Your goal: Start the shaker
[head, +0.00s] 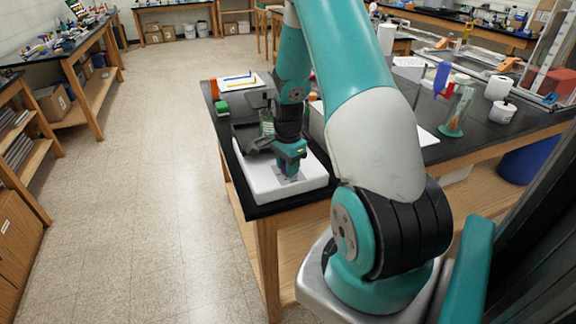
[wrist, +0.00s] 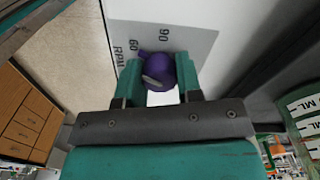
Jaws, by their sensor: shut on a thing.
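The shaker (head: 262,183) is a white box with a dark platform on top, standing at the near left corner of the black bench. In the wrist view its white front panel (wrist: 122,18) carries a grey label with "RPM", "60" and "90". A purple knob (wrist: 158,66) with a pale pointer line sits at the edge of this label. My gripper (wrist: 158,80) has its two teal fingers on either side of the knob and is shut on it. In the head view my gripper (head: 288,172) is at the shaker's front, and it hides the knob.
The black bench (head: 445,150) holds a glass cylinder (head: 458,108) on a green base, a white bottle (head: 501,111) and a notebook with pens (head: 240,81) behind the shaker. Open floor (head: 160,180) lies left of the bench. Wooden side tables (head: 95,90) line the far left.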

